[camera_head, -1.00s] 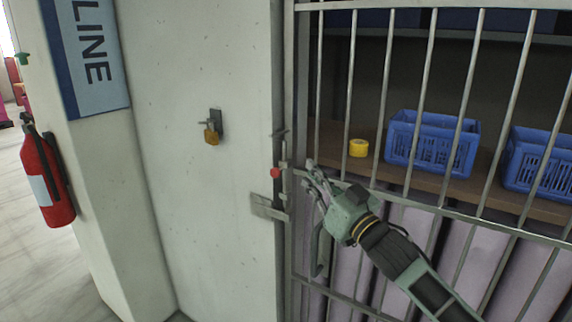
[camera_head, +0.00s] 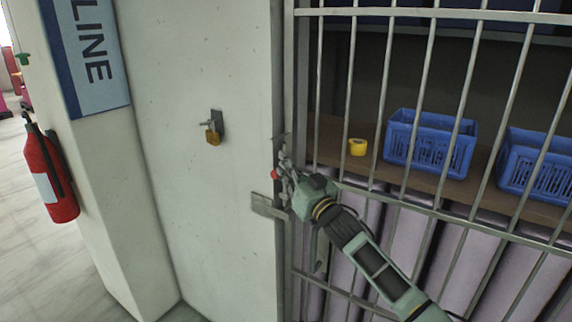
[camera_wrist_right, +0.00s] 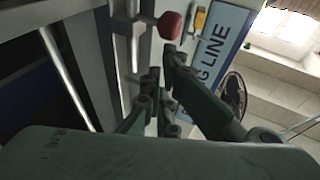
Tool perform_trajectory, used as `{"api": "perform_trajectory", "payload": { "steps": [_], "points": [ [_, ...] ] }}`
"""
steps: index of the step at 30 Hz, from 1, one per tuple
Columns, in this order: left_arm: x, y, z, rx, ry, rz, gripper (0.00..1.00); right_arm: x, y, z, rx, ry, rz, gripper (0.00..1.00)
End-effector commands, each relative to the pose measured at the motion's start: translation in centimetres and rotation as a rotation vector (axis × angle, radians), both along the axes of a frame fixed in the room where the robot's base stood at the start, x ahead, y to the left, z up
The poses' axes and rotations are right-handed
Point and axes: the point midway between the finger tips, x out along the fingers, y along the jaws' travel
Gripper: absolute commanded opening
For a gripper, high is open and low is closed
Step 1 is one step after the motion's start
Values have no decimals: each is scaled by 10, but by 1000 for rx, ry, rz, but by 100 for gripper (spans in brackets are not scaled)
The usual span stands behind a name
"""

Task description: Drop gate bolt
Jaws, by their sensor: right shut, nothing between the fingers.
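The gate bolt shows its red knob (camera_head: 275,173) at the gate's left edge, beside the wall. In the right wrist view the red knob (camera_wrist_right: 170,25) sits on a short stem just beyond my fingertips. My right gripper (camera_head: 284,168) is shut and empty, right beside the knob; I cannot tell whether it touches it. Its dark fingers (camera_wrist_right: 162,80) also show in the right wrist view. The barred gate (camera_head: 433,210) stands upright in front of the shelves. A metal bracket (camera_head: 268,207) sits on the wall edge below the knob. My left gripper is out of view.
A brass padlock (camera_head: 213,133) hangs on the wall. A fire extinguisher (camera_head: 48,172) is at the left. Behind the bars are blue crates (camera_head: 432,142) and a yellow tape roll (camera_head: 358,147) on a shelf. The space before the wall is free.

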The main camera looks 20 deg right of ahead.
Motion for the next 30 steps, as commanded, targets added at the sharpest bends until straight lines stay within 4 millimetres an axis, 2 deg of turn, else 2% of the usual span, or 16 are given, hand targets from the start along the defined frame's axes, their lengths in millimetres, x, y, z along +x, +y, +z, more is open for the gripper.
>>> {"api": "perform_trajectory", "payload": {
  "steps": [11,21,30],
  "points": [
    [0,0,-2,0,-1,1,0,0,0,-4,0,0,0,0],
    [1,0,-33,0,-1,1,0,0,0,-53,0,1,-1,0],
    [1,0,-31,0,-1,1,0,0,0,-51,0,0,-1,0]
  ]
}}
